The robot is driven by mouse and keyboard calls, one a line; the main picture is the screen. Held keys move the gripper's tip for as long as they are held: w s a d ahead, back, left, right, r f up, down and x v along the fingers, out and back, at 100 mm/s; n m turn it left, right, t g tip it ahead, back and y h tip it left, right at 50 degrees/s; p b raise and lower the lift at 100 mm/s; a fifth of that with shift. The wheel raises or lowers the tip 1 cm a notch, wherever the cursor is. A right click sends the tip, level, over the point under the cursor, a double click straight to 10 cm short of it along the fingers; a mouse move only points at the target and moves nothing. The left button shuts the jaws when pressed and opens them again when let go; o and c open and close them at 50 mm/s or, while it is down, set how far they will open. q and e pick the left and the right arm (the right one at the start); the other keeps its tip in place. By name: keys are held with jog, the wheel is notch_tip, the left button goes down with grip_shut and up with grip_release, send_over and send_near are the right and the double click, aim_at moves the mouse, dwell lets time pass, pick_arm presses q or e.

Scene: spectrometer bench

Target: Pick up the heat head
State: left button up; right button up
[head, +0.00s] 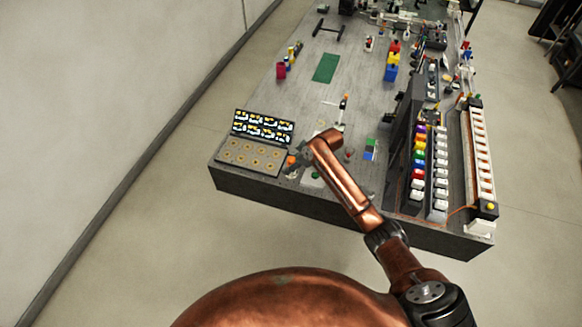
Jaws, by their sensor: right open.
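My right arm reaches over the near edge of the bench (235,180). My right gripper (299,160) is at its end, low over the near left part of the bench and beside the tray with round gold spots. It is open, but small and partly hidden by my own arm. A small orange-red piece (291,160) shows right at the gripper; I cannot tell whether they touch. I cannot tell for sure which thing is the heat head; it may be hidden under my wrist. My left gripper is not in view.
A tray with gold spots (238,156) and an open dark lid (262,128) stands left of the gripper. A green mat (326,68) lies farther back. A rack of coloured blocks (417,163) and a white-capped row (481,150) fill the right. The bench's middle is mostly clear.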

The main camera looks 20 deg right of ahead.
jog(key=shift+f, duration=0.1)
jog(key=c, duration=0.8)
grip_shut()
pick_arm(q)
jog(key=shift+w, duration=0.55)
